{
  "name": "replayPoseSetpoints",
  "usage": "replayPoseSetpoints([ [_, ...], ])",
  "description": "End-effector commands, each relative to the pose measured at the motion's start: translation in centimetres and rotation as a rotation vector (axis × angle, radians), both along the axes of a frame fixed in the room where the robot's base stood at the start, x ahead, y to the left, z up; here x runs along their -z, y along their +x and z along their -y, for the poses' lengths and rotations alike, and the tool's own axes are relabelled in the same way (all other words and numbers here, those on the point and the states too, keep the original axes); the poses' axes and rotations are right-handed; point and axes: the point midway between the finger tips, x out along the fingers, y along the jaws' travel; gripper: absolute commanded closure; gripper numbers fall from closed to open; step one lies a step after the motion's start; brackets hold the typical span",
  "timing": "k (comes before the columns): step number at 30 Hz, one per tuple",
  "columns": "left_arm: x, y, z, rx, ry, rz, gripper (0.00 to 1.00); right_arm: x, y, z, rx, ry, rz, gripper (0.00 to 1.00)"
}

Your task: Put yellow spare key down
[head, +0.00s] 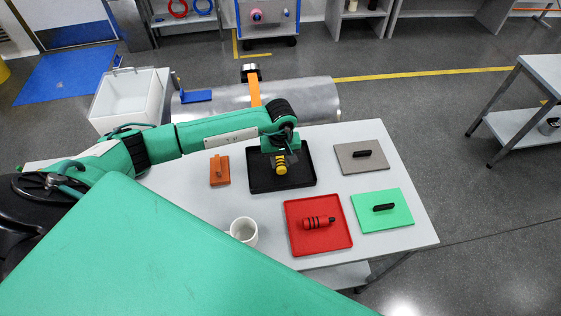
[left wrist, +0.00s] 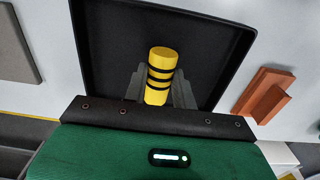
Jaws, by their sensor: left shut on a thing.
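The yellow spare key is a yellow cylinder with black bands (head: 281,168). It also shows in the left wrist view (left wrist: 160,66), standing out between the fingers. My left gripper (head: 279,158) is shut on it, over the black tray (head: 304,184). In the left wrist view the tray (left wrist: 110,30) fills the background behind the key. I cannot tell whether the key touches the tray floor. The gripper fingers hide part of the key's lower end. My right gripper is not in view.
A grey plate (head: 348,168) and a green plate (head: 400,218) each bear a black piece. An orange block (head: 219,175) lies left of the tray. A white mug (head: 243,231) stands near the front edge.

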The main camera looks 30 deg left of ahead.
Motion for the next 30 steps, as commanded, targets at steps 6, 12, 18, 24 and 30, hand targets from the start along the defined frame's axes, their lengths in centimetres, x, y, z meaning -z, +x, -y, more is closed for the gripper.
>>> replayPoseSetpoints([
  [6, 2.2, 0.0, 0.0, -0.001, -0.001, 0.0, 1.0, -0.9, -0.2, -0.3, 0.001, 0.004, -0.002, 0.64],
  [12, 2.2, 0.0, 0.0, 0.0, -0.001, 0.001, 1.0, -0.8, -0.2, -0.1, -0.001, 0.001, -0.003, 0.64],
  [18, 2.6, 0.1, 0.0, -0.001, 0.0, 0.001, 0.71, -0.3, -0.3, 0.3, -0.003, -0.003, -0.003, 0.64],
  [24, 2.5, 0.0, 0.0, -0.001, -0.001, 0.001, 0.51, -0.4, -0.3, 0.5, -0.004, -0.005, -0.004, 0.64],
  [30, 2.4, 0.0, 0.0, 0.0, -0.001, 0.001, 0.51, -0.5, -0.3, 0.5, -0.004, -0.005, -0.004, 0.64],
])
